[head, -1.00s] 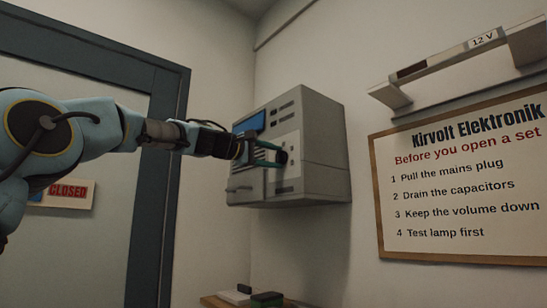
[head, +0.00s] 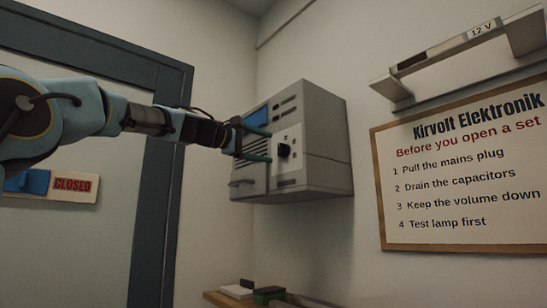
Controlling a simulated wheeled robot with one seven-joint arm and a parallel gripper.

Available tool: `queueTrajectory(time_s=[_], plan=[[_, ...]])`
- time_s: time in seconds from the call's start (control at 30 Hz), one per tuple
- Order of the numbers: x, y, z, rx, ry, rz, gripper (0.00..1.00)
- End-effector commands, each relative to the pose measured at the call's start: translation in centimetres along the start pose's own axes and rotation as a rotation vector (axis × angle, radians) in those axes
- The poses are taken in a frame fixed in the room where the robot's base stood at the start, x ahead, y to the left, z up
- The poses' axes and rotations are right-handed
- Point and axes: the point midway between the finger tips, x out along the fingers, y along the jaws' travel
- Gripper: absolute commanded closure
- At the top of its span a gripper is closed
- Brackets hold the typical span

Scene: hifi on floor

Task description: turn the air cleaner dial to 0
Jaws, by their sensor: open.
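The air cleaner (head: 318,150) is a grey box fixed high on the wall, with vent slots, a blue panel and a handle on its front. Its dial (head: 284,150) is a black knob on a pale plate on the right of the front face. The dial's markings are too small to read. My gripper (head: 268,146) is in front of the unit, just left of the dial, with its two green fingers apart, one higher and one lower. The fingers look empty and the dial shows clear of them. I cannot tell how far the fingertips are from the front face.
A framed notice (head: 460,175) hangs on the wall to the right, under a shelf (head: 455,60). A door with a CLOSED sign (head: 73,184) is behind my arm. Below the unit, a small ledge (head: 225,299) holds a dark green box (head: 268,295).

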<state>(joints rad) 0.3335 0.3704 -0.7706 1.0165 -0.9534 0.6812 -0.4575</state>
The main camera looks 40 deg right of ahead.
Motion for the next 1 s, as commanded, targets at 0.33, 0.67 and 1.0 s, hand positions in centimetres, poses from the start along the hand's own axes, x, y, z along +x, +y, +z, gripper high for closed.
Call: queueTrajectory(time_s=[0.33, 0.67, 1.0], plan=[[-5.6, -0.4, -0.1, 0.001, 0.002, -0.001, 0.19], [-6.3, -0.1, 0.0, -0.001, 0.000, -0.001, 0.19], [-6.3, -0.1, 0.0, -0.001, 0.000, -0.001, 0.19]])
